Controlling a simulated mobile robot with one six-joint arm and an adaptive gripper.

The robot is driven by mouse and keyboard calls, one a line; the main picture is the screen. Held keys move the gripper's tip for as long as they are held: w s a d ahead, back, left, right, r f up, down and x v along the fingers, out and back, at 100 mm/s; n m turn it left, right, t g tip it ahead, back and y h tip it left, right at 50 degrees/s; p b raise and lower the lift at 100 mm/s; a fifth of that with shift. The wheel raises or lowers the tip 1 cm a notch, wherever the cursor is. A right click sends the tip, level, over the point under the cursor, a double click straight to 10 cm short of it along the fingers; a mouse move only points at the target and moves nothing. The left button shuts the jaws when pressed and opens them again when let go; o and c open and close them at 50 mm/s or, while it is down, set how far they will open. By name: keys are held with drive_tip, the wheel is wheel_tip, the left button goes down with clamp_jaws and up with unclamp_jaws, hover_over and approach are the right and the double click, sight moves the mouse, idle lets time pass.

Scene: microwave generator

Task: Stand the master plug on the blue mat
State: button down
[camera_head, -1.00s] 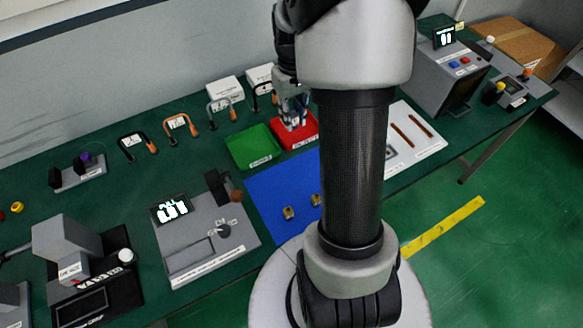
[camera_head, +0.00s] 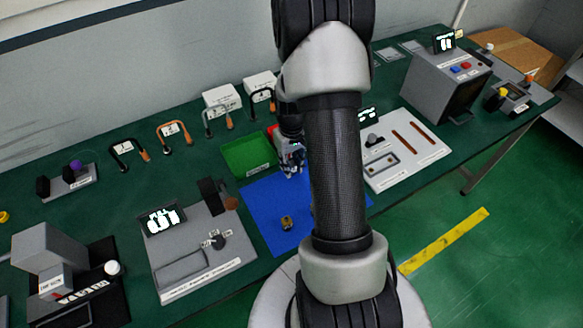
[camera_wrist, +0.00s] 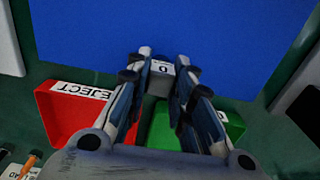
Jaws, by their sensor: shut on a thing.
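The blue mat (camera_head: 262,190) lies on the green bench in front of the trays, and it fills the top of the wrist view (camera_wrist: 170,35). My gripper (camera_head: 291,165) is over the mat's far edge. In the wrist view my gripper (camera_wrist: 162,68) is shut on a grey block with a white label marked "0", which I take to be the master plug (camera_wrist: 160,82). The fingers hide its sides. I cannot tell whether its lower end touches the mat. A small brass-coloured piece (camera_head: 286,222) stands on the mat nearer to me.
The green tray (camera_head: 236,153) and the red REJECT tray (camera_wrist: 60,110) stand just behind the mat. A grey station with a display (camera_head: 200,260) is left of the mat, and a white board (camera_head: 415,150) is right of it. My arm hides part of the mat.

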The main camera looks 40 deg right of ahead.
drive_tip(key=shift+f, duration=0.55)
drive_tip(key=shift+f, duration=0.15)
drive_tip(key=c, duration=1.4)
unclamp_jaws()
